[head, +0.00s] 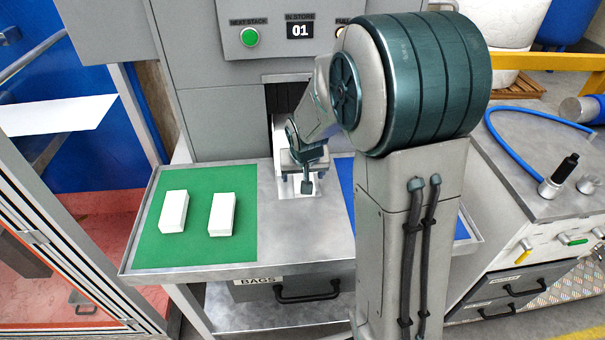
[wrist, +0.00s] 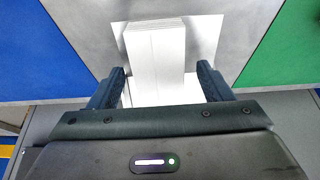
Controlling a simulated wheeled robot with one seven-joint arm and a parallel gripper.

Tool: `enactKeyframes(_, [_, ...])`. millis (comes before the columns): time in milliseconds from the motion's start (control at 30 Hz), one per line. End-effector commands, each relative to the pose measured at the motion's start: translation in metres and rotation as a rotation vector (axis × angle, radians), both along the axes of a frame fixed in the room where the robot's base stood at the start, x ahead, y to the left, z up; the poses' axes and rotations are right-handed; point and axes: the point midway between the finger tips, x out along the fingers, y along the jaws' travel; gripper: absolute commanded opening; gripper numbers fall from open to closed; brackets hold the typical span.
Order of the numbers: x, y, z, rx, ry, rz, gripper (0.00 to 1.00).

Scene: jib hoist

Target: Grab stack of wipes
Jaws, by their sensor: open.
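My gripper (wrist: 162,85) is open, with one dark finger to each side of the stack's near end. Gaps show between the fingers and the stack, and I cannot tell their height difference. In the head view my gripper (head: 303,183) is low over the middle of the table, in front of the dispenser slot. There my gripper and wrist hide most of the stack.
Two white blocks (head: 173,211) (head: 222,214) lie on the green mat (head: 195,250) at the left. A blue mat (head: 347,185) lies at the right, partly behind my arm. The grey machine (head: 225,120) with a green button stands behind; its display reads 01.

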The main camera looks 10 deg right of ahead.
Motion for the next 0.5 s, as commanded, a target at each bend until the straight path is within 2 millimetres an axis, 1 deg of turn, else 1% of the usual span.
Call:
enactKeyframes(100, [0.0030, -0.0007, -0.0073, 0.000, 0.000, -0.001, 0.73])
enactKeyframes(367, [0.0036, -0.0007, -0.0085, 0.000, -0.001, -0.001, 0.73])
enactKeyframes(400, [0.0036, -0.0007, -0.0085, 0.000, -0.001, -0.001, 0.62])
enactKeyframes(467, [0.0035, -0.0006, -0.0084, 0.000, -0.001, -0.001, 0.45])
enactKeyframes(500, [0.0035, -0.0006, -0.0084, 0.000, -0.001, -0.001, 0.34])
